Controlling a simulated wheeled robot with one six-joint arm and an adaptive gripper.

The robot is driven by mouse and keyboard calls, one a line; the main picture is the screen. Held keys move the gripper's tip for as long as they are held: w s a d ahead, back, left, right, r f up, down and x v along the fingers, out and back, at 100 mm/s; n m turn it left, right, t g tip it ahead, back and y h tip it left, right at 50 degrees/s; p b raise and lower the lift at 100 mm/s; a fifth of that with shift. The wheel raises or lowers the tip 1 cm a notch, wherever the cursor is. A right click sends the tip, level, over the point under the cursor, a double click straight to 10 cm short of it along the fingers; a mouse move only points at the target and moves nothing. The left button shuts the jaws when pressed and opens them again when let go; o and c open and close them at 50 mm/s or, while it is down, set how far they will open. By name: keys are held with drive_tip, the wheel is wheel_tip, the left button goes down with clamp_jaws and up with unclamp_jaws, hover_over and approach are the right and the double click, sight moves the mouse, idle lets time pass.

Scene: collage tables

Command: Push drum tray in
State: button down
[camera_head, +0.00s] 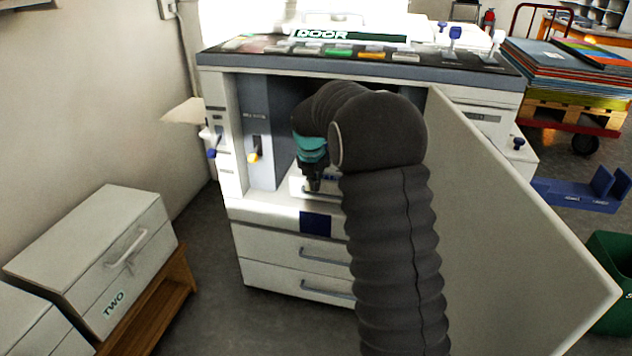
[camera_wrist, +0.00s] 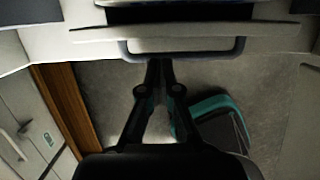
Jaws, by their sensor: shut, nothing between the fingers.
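The drum tray (camera_head: 299,188) shows as a white front low in the open cabinet of the copier, partly hidden behind my gripper. In the wrist view a pale tray front (camera_wrist: 200,32) with a grey-edged handle (camera_wrist: 185,52) spans the top, and I take it to be the same tray. My gripper (camera_head: 314,186) points down in front of the cabinet opening. In the wrist view my gripper (camera_wrist: 160,64) has its fingertips together just at the handle's lower edge. They hold nothing. I cannot tell whether they touch the tray.
The copier's door (camera_head: 500,230) stands wide open to the right. Closed drawers (camera_head: 290,245) lie below. A white cabinet marked TWO (camera_head: 100,250) sits on a wooden stand at left, with floor between.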

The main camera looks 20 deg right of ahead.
drive_tip(key=s+a+v, duration=0.1)
drive_tip(key=v, duration=0.9)
drive_tip(key=s+a+r+m+t, duration=0.1)
drive_tip(key=s+m, duration=1.4)
drive_tip(key=s, duration=0.4)
drive_tip(key=s+a+r+m+t+y, duration=0.1)
drive_tip(key=s+m+t, duration=0.1)
drive_tip(key=s+m, duration=1.3)
drive_tip(key=shift+s, duration=2.25)
